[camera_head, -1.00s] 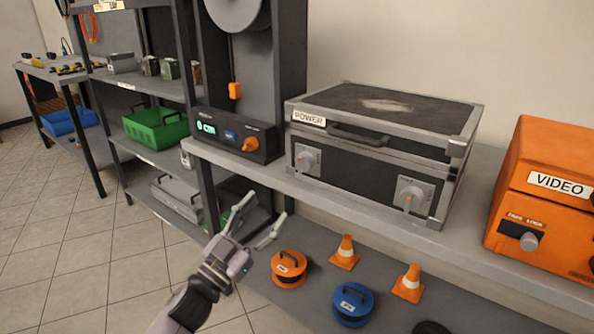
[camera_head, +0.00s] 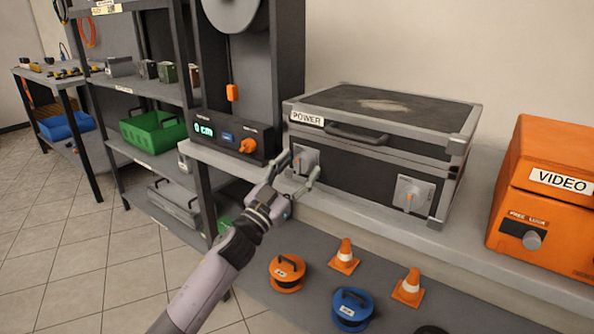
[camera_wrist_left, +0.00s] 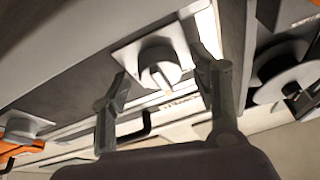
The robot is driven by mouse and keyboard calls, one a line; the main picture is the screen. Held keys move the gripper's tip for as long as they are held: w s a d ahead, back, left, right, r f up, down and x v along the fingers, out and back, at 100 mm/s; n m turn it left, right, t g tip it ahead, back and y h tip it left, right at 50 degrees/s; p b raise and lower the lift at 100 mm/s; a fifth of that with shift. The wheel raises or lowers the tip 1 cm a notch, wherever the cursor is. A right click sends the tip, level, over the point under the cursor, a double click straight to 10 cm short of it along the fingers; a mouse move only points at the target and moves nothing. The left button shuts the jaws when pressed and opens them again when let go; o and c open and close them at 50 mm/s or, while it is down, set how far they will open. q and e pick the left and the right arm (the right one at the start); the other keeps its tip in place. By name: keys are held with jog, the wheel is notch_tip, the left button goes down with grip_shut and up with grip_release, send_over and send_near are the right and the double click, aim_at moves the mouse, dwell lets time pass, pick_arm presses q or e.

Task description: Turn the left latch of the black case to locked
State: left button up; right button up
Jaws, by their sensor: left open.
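The black case (camera_head: 350,188) with grey metal edges and a POWER label stands on the shelf. Its left latch (camera_head: 303,159) is a round grey knob on a square plate, partly hidden by my left gripper. The knob also shows in the left wrist view (camera_wrist_left: 160,68). The right latch (camera_head: 412,195) has a small orange mark. My left gripper (camera_head: 302,170) is open in front of the left latch. In the wrist view its fingers (camera_wrist_left: 165,88) stand on either side of the knob, with gaps between. My right gripper is not in view.
An orange VIDEO case (camera_head: 548,190) stands to the right. A dark device (camera_head: 228,143) with a display and an orange knob is just left of the black case. The lower shelf holds an orange reel (camera_head: 287,273), a blue reel (camera_head: 350,308) and cones (camera_head: 345,257).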

pick_arm(q)
jog(key=c, duration=1.1)
jog(key=shift+c, duration=0.2)
